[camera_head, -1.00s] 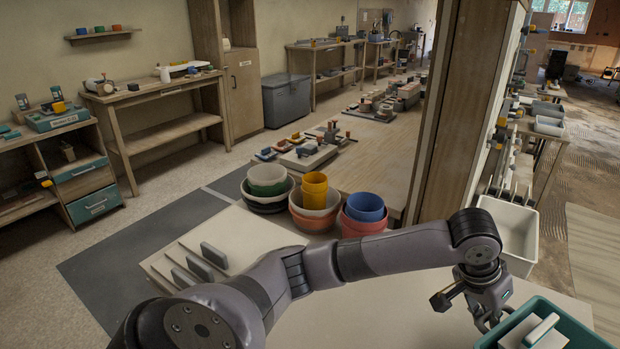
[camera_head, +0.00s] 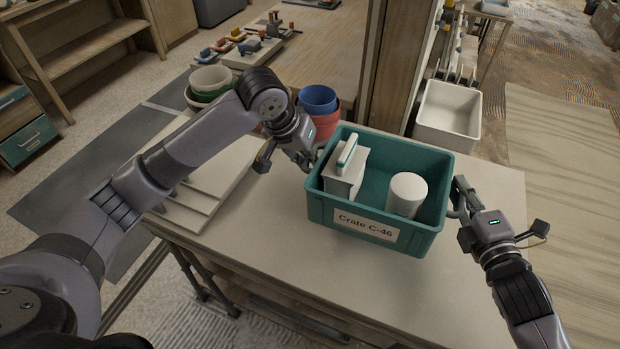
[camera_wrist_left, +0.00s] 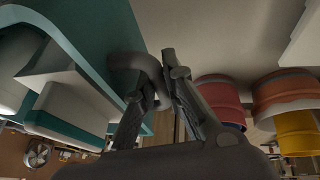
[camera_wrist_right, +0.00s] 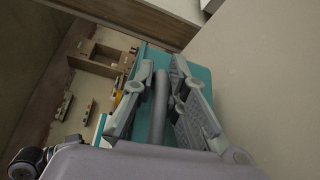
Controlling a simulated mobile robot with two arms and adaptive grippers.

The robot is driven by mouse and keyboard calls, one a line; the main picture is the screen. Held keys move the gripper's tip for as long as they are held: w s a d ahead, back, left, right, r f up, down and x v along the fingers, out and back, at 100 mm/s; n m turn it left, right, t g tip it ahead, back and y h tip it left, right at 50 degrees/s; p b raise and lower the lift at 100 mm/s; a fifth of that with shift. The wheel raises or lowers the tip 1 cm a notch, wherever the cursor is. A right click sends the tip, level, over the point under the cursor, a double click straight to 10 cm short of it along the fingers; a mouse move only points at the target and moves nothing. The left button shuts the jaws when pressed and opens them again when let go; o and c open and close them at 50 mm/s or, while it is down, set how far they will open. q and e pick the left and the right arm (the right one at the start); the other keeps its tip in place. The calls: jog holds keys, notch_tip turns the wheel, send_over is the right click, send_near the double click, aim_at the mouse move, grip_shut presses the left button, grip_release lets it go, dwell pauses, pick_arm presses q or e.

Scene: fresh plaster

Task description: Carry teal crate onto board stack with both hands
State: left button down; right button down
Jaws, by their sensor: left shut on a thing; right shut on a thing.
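The teal crate (camera_head: 322,209), labelled "Crate C-46", is at the right part of the pale tabletop, upright. It holds a white block with a teal-edged handle (camera_head: 345,165) and a white cylinder (camera_head: 406,194). My left gripper (camera_head: 314,160) is shut on the grey handle at its left end, also seen in the left wrist view (camera_wrist_left: 135,66). My right gripper (camera_head: 458,204) is shut on the right-end handle (camera_wrist_right: 160,105). I cannot tell whether the crate's bottom touches the table.
Colored buckets (camera_head: 318,99) stand behind the crate on the left. Thin pale panels (camera_head: 185,215) lie on the table's left part, partly behind my left arm. A white bin (camera_head: 449,112) stands beyond the crate. The table front (camera_head: 300,270) is clear.

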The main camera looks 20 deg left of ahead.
pick_arm(q)
jog(key=shift+d+r, duration=0.15)
jog(key=shift+d, duration=0.1)
pick_arm(e)
jog(key=shift+a, duration=0.35)
jog(key=shift+f, duration=0.1)
